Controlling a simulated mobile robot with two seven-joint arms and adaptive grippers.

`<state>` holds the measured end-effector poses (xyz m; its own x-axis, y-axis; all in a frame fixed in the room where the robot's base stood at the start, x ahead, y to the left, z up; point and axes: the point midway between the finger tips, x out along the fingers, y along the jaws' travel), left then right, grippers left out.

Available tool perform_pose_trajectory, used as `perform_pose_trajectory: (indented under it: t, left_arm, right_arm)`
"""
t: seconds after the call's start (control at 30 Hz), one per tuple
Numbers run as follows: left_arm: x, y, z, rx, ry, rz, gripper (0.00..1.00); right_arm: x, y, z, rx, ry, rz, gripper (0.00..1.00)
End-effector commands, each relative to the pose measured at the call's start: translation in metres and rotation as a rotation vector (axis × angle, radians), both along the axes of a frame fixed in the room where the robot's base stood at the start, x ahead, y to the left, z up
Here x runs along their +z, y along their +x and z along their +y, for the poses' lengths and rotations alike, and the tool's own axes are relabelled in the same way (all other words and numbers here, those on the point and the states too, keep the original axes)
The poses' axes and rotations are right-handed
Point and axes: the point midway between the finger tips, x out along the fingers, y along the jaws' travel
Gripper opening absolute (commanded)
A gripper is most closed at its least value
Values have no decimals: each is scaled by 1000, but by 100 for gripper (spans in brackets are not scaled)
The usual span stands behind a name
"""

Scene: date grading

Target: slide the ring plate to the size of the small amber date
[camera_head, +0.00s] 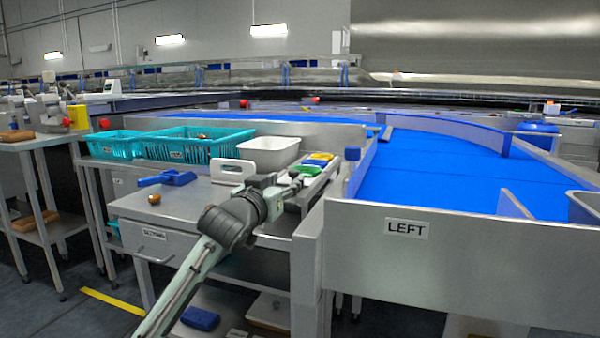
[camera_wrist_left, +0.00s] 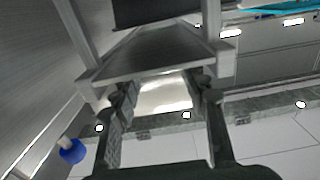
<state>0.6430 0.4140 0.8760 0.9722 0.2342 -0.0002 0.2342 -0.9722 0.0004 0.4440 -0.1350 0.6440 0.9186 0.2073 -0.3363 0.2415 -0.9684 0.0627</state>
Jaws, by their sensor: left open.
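A small amber date (camera_head: 154,198) lies on the steel side table, near its left front. A white plate with a slot-like opening (camera_head: 226,172) stands at the middle of the table; I cannot tell whether it is the ring plate. My left gripper (camera_head: 291,184) is over the table's right side, to the right of the white plate and well right of the date. In the left wrist view my left gripper (camera_wrist_left: 165,92) has its dark fingers apart, with nothing held between them. Neither date nor plate can be made out there. My right gripper is not in view.
A blue scoop (camera_head: 167,178), teal baskets (camera_head: 195,146) and a white tub (camera_head: 268,152) are on the table. Green (camera_head: 308,171) and yellow (camera_head: 320,157) items lie close beyond my gripper. A metal wall marked LEFT (camera_head: 450,243) borders the blue belt at right.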

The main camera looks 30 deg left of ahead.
Motion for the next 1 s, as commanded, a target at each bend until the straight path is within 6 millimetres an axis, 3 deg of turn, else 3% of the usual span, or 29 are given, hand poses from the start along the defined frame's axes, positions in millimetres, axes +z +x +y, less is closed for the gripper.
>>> perform_pose_trajectory:
  t: [0.4,0.77,1.0]
  left_arm:
    - [1,59,14,0,0,-1,44]
    - [0,67,16,-1,1,0,44]
    - [0,66,16,-1,1,0,17]
  right_arm:
    - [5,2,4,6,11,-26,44]
    - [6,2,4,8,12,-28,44]
    - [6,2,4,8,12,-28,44]
